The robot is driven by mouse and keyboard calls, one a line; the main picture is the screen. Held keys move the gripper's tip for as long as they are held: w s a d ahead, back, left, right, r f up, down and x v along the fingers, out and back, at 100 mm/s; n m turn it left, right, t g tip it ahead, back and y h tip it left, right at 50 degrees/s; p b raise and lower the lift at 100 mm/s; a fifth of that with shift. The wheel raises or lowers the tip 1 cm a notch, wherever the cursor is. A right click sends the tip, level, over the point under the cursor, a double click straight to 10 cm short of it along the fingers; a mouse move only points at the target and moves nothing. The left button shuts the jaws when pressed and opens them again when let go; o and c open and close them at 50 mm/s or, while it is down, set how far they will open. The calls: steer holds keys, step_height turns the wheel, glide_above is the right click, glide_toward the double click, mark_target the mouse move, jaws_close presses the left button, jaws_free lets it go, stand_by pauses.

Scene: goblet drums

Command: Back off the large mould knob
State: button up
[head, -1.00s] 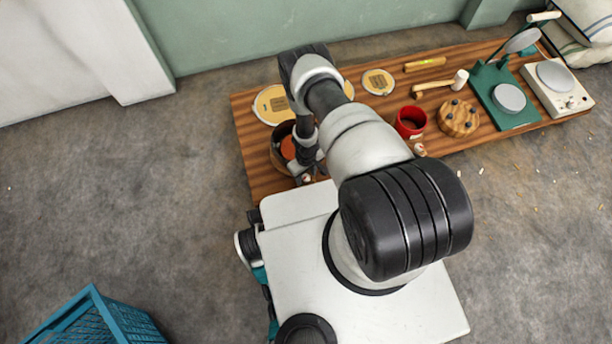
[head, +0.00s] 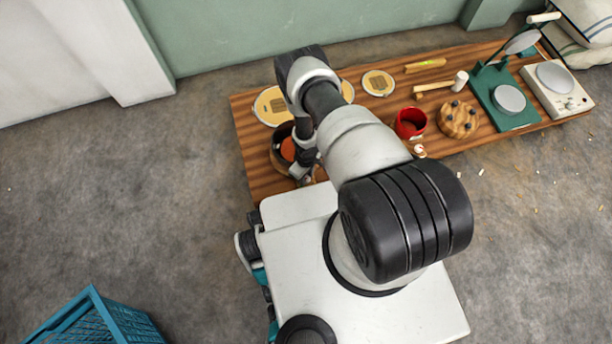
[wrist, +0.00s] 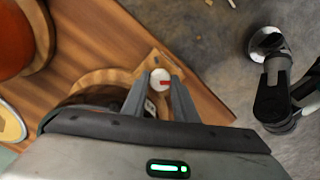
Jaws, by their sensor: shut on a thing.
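The large mould knob (wrist: 157,74) is a small pale round cap with a red mark, seen in the wrist view at the end of a light wooden block. My gripper (wrist: 160,84) is shut on it, one grey finger on each side. A round wooden mould (wrist: 88,80) with a dark inside lies left of the knob, partly hidden by my gripper body. In the head view my wrist and gripper are over the left end of the bench, and an orange-brown round piece (head: 288,149) shows beside them. The arm hides much of the mould there.
The wooden bench (head: 250,165) also holds round yellow-faced pieces (head: 379,83), a red cup (head: 410,123), a mallet (head: 441,85), a round wooden piece with dark knobs (head: 458,119) and a green stand (head: 505,105). A blue crate (head: 98,318) stands on the open floor.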

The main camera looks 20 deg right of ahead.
steer(key=n, duration=0.4)
steer(key=shift+n, duration=0.3)
steer(key=n, duration=0.4)
steer(key=shift+n, duration=0.3)
steer(key=n, duration=0.4)
steer(key=shift+n, duration=2.5)
steer(key=o, duration=1.1)
steer(key=shift+c, duration=0.2)
